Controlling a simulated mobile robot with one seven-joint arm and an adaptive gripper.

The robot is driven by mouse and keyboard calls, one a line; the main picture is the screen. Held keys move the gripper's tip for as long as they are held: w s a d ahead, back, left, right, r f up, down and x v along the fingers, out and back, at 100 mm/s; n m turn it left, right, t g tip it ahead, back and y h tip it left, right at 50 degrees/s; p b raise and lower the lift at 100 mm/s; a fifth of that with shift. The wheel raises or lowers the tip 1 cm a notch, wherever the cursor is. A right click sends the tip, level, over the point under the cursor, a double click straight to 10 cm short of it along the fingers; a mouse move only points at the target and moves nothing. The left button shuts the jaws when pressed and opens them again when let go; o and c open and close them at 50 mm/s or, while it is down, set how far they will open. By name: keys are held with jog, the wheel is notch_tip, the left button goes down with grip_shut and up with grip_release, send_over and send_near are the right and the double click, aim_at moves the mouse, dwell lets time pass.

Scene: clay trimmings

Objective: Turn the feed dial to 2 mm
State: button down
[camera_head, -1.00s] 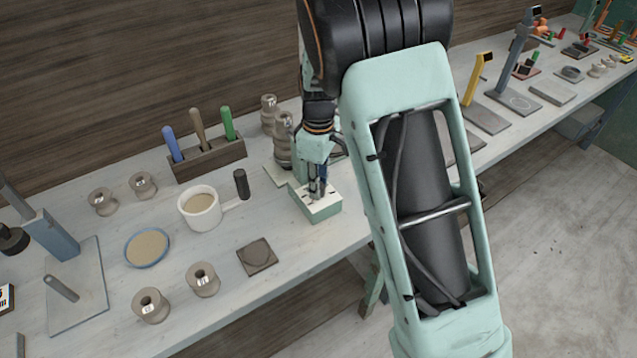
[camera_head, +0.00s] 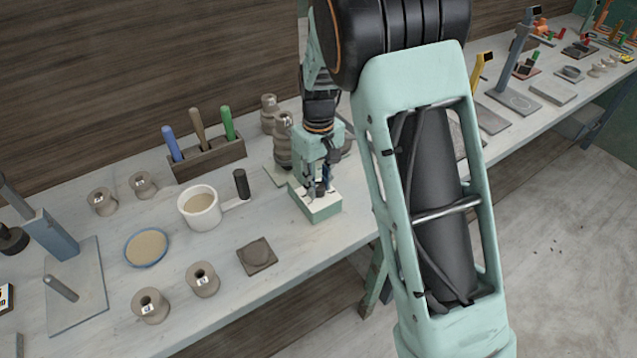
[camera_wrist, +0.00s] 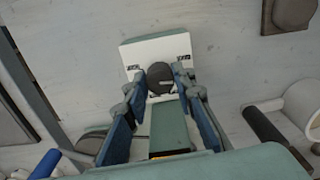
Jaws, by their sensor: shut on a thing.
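The feed box (camera_head: 316,209) is a small green block with a white top, standing on the bench. It also shows in the wrist view (camera_wrist: 145,52), where its dark round dial (camera_wrist: 160,76) sits on the white face. My gripper (camera_wrist: 161,83) points down at the box with its two blue fingers on either side of the dial, shut on it. In the head view my gripper (camera_head: 319,189) is over the white top and hides the dial. Small dark marks (camera_wrist: 134,67) are printed on the white face, too small to read. I cannot tell which mark the dial points at.
A stack of clay spools (camera_head: 283,145) stands close behind the box. A tool rack (camera_head: 209,157) stands farther back. The bench front by the box is clear.

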aim_at(318, 186)
jog(key=m, duration=0.6)
jog(key=shift+r, duration=0.1)
jog(key=m, duration=0.5)
jog(key=shift+m+p, duration=0.35)
jog(key=shift+m, duration=0.05)
jog(key=c, duration=1.6)
grip_release()
notch_tip(318, 186, up, 12)
